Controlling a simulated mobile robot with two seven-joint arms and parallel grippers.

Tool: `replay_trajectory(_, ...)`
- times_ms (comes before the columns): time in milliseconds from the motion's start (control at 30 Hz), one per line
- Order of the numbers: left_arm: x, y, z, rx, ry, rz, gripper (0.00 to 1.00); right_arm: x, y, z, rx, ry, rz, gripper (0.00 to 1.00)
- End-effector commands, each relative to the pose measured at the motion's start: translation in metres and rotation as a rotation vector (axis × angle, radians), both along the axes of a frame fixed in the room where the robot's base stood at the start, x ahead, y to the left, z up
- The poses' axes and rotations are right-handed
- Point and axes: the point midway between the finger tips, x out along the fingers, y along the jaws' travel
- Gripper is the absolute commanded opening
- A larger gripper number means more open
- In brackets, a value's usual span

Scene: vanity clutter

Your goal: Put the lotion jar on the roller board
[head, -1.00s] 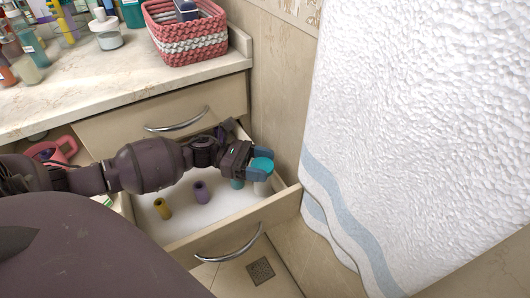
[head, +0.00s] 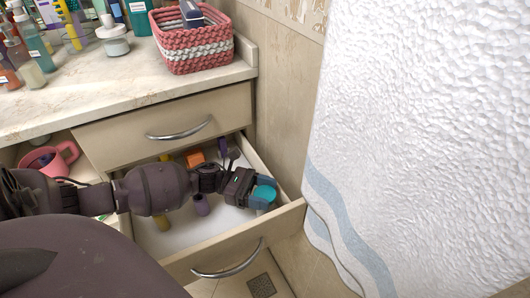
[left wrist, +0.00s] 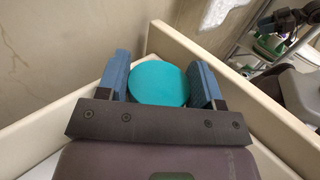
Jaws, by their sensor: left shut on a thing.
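My left gripper (head: 263,193) is shut on a round teal-topped jar (left wrist: 159,83), which I take to be the lotion jar. In the left wrist view the jar's top lies between the two blue fingers. It is at the right front corner of the open drawer (head: 232,243); whether it touches the drawer floor is hidden. I cannot make out a separate roller board. My right gripper is not clearly recognisable; dark mechanical parts show at the upper right of the left wrist view.
An orange block (head: 195,159) lies in the back of the drawer. A closed drawer (head: 170,122) and the marble counter (head: 110,95) are above it. A pink woven basket (head: 195,48) and a white jar (head: 115,42) stand on the counter. A white towel (head: 420,120) hangs at the right.

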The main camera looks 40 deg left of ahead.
Motion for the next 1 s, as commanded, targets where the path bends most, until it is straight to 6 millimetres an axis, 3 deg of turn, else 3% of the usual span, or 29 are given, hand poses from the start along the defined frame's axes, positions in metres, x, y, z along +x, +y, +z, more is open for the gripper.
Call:
replay_trajectory(33, -0.001, 0.0, -0.003, -0.001, 0.003, 0.0, 0.13, -0.001, 0.0, -0.003, -0.001, 0.005, 0.002, 0.43)
replay_trajectory(67, 0.0, 0.0, -0.002, -0.001, 0.002, -0.001, 0.65, 0.0, 0.0, -0.001, -0.002, 0.002, 0.003, 0.43)
replay_trajectory(200, 0.0, 0.0, -0.001, 0.0, 0.001, 0.0, 0.86, 0.001, 0.0, -0.001, -0.001, -0.002, 0.003, 0.43)
replay_trajectory(600, -0.001, 0.003, 0.002, 0.001, 0.001, 0.001, 0.86, 0.003, 0.0, 0.003, 0.002, -0.009, 0.001, 0.43)
replay_trajectory(1000, -0.028, 0.068, 0.001, 0.002, 0.003, 0.002, 0.86, -0.004, -0.001, -0.001, 0.001, 0.009, -0.004, 0.43)
